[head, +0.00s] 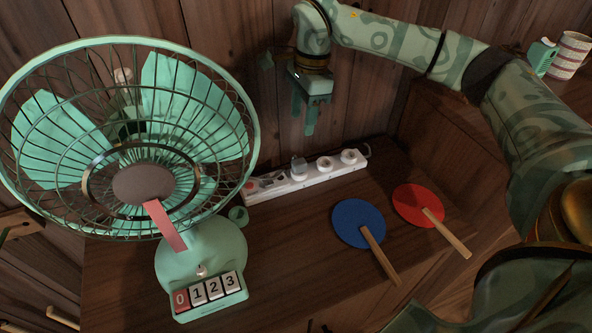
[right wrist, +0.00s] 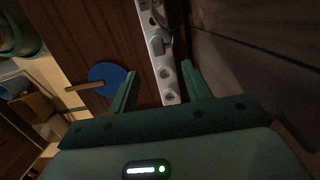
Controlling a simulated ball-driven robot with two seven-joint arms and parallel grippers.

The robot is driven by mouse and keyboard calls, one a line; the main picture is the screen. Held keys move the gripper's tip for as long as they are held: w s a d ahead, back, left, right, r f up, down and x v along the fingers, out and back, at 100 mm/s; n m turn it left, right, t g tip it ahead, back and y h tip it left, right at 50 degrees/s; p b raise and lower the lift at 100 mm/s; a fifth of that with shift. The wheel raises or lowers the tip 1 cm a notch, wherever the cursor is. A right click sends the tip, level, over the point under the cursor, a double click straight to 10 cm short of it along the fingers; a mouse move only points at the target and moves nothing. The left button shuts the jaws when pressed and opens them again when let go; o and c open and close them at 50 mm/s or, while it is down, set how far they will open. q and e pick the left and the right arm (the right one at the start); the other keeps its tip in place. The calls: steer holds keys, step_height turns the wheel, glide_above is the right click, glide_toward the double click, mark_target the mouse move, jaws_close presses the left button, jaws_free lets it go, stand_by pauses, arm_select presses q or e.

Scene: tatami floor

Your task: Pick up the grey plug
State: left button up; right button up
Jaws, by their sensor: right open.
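The grey plug (head: 298,164) sits in the white power strip (head: 325,174) at the back of the wooden surface. It also shows in the right wrist view (right wrist: 159,43), in the upper middle on the strip. My right gripper (head: 304,119) is open and empty, pointing down above the strip, apart from the plug. In the right wrist view its two fingers (right wrist: 160,79) stand either side of the strip's lower end, with the plug beyond the fingertips. My left gripper is not in view.
A green fan (head: 200,262) with numbered buttons stands at the left. A blue paddle-shaped fan (head: 357,222) and a red one (head: 417,204) lie in front of the strip. A wooden wall (head: 225,60) rises close behind the strip. A striped cup (head: 570,55) stands at the far right.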

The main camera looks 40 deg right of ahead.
steer(key=b, duration=0.2)
glide_above(300, 161)
steer(key=f, duration=0.7)
steer(key=shift+w+d, duration=0.1)
steer(key=shift+w, duration=0.25)
steer(key=shift+f+b, duration=0.3)
steer(key=shift+f, duration=0.1)
steer(key=f+b, duration=0.2)
steer(key=f, duration=0.1)
steer(key=f+b, duration=0.1)
steer(key=f, duration=0.1)
steer(key=shift+s, duration=0.3)
steer(key=shift+f, duration=0.15)
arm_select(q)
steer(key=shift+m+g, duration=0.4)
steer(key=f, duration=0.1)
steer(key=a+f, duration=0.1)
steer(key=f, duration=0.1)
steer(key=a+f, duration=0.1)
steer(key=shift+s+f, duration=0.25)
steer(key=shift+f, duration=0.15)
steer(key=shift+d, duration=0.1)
arm_select(e)
steer(key=c, duration=1)
